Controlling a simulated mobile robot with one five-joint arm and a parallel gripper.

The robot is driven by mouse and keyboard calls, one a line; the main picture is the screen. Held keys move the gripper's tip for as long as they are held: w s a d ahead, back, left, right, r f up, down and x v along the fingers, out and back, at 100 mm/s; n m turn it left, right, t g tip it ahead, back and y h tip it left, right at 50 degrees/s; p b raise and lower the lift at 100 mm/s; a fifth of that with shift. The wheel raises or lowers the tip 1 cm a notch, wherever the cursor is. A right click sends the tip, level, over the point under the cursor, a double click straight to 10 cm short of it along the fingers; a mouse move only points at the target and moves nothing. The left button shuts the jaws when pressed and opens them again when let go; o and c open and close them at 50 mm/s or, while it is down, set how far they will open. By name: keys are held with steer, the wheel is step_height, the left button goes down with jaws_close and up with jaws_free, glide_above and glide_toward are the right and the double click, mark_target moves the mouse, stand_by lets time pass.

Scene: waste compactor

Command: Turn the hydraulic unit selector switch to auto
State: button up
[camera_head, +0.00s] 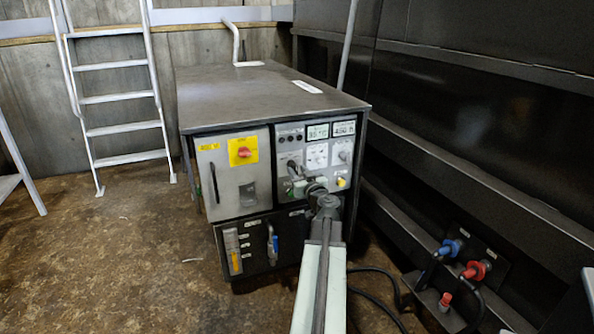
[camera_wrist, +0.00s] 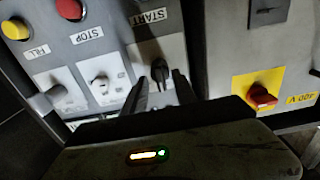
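The hydraulic unit (camera_head: 262,90) is a grey cabinet with a control panel on its front. In the wrist view a dark selector switch (camera_wrist: 156,74) sits on a pale plate below the START label. Its lettering is too dark to read, so I cannot tell its position. My gripper (camera_wrist: 159,88) is open, its two dark fingers on either side of this knob, with small gaps showing. I cannot tell whether they touch it. In the head view my gripper (camera_head: 297,180) is at the left part of the control panel and hides the switch.
A red-on-yellow main switch (camera_head: 243,151) is on the left door and also shows in the wrist view (camera_wrist: 260,96). Other knobs (camera_wrist: 101,83) and the STOP button (camera_wrist: 70,8) are close by. Blue and red hose couplings (camera_head: 475,270) are at right. A ladder (camera_head: 115,95) stands behind left.

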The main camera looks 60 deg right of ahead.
steer(key=shift+x, duration=0.95)
jaws_close()
steer(key=shift+d, duration=0.25)
steer(key=shift+a, duration=0.15)
steer(key=shift+s+m, duration=0.1)
steer(key=shift+m, duration=0.4)
steer(key=m, duration=0.3)
steer(key=shift+m, duration=0.4)
steer(key=shift+s+f+m, duration=0.1)
steer(key=shift+m, duration=2.2)
